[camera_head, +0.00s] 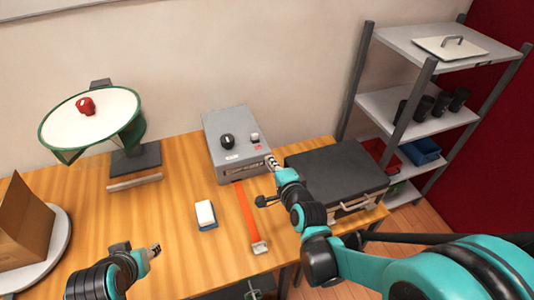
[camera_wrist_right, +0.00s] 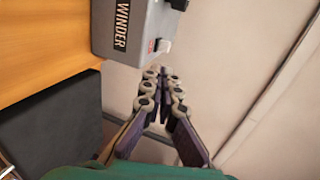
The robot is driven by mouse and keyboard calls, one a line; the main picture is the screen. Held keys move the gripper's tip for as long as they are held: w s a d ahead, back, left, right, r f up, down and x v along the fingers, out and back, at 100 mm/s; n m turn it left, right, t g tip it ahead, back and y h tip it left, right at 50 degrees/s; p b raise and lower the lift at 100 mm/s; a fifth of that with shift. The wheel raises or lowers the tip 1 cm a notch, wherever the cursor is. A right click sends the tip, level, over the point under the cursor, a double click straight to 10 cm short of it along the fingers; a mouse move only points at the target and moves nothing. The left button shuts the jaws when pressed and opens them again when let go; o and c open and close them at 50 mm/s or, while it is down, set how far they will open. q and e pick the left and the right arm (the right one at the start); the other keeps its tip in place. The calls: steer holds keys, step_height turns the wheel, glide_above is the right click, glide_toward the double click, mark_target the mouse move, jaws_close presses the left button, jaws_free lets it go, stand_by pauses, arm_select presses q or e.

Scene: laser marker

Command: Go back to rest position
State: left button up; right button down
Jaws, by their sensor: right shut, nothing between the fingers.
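My right gripper (camera_head: 271,163) is shut and empty. In the head view it is at the right front corner of a grey box (camera_head: 229,126) with a black knob and a white switch. In the right wrist view its fingers (camera_wrist_right: 163,78) meet at the tips, just beside the grey box (camera_wrist_right: 118,32), whose side reads "WINDER". I cannot tell whether they touch it. My left gripper (camera_head: 154,250) is low over the front left of the table, apart from any object. Its fingers are too small to tell open from shut.
An orange strap (camera_head: 247,215) runs forward from the winder. A white block (camera_head: 205,212) lies beside it.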

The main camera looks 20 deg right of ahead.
steer(key=shift+s, duration=0.15)
stand_by(0.4)
steer(key=s+a+f+n+g, duration=0.1)
steer(key=s+n+g, duration=0.6)
steer(key=s+n, duration=0.8)
steer(key=a+n, duration=0.1)
steer(key=n, duration=0.2)
steer(key=shift+a+f+g, duration=0.2)
steer(key=shift+a+g, duration=0.1)
